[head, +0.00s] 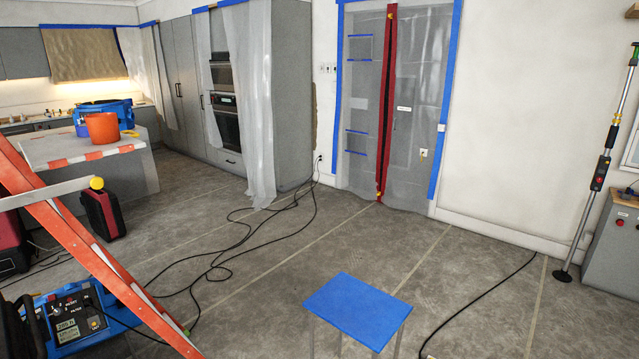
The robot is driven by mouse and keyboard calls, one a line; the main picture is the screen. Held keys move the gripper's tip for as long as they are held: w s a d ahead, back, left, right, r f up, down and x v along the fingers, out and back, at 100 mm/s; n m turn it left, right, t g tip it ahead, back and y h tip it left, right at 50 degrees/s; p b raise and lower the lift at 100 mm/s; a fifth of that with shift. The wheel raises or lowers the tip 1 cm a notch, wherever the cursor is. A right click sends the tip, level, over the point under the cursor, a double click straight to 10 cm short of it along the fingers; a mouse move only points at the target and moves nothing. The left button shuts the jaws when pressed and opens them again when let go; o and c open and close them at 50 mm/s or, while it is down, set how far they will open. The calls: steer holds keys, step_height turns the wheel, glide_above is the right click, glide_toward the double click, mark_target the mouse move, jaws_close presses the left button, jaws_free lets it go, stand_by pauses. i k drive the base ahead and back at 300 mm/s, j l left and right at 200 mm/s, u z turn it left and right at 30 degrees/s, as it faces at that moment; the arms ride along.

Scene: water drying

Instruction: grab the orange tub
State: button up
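The orange tub (102,128) stands upright on the kitchen island (62,152) at the left of the head view. A blue container (98,112) is right behind it, and a smaller blue thing is at its left side. I cannot tell whether they touch the tub. Nothing covers the tub's front. My gripper is not in view.
An orange ladder (92,258) slants across the near left, before the island. A red and black case (103,213) and a blue machine (75,318) stand on the floor there. Black cables (228,250) cross the middle floor. A blue panel (358,310) is at the near centre.

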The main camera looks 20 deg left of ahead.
mark_target(103, 129)
steer(key=i+j+u, duration=0.2)
steer(key=i+u, duration=0.2)
steer(key=i+j+u, duration=0.1)
steer(key=i+u, duration=0.65)
steer(key=k+j, duration=0.05)
steer(key=k, duration=0.05)
